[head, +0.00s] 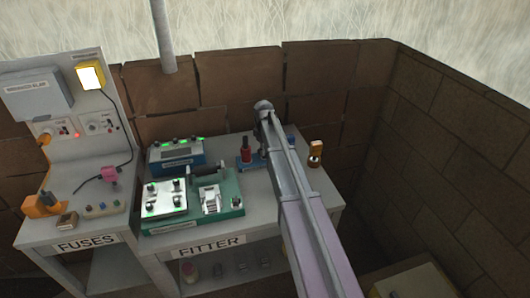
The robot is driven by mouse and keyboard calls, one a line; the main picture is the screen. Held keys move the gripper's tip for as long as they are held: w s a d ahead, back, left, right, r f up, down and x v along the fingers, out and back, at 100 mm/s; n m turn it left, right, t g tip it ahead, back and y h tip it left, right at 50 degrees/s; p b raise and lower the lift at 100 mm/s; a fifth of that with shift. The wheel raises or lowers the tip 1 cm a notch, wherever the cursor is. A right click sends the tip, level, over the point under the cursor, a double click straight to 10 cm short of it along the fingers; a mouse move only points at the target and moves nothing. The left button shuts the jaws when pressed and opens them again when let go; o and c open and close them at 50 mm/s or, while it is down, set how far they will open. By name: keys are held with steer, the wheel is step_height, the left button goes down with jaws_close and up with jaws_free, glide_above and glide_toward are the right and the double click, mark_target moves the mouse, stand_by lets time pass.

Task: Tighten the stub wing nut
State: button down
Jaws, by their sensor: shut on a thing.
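My arm (306,217) reaches from the lower right up to a rounded grey joint (263,107) above the back of the FITTER bench. My gripper is not clearly visible; the arm hides the space behind and below that joint. A small dark shape beside the post is too small to identify. A blue piece shows just right of the arm. I cannot make out the stub wing nut; it is too small or hidden.
The FITTER bench (196,252) carries a green fixture (232,200), a blue box (166,155) with knobs and an orange-and-dark item (315,153) at the right. The FUSES bench (72,243) is at left. A brown wall closes the right side.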

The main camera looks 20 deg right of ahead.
steer(key=m, duration=1)
steer(key=shift+m, duration=0.3)
steer(key=m, duration=0.3)
steer(key=shift+m, duration=0.4)
steer(key=m, duration=0.3)
steer(key=shift+m, duration=0.4)
steer(key=m, duration=0.3)
steer(key=shift+m, duration=0.3)
steer(key=m, duration=0.3)
steer(key=shift+s+m, duration=0.1)
steer(key=shift+m, duration=0.3)
steer(key=shift+d+m, duration=0.1)
steer(key=shift+m, duration=1.7)
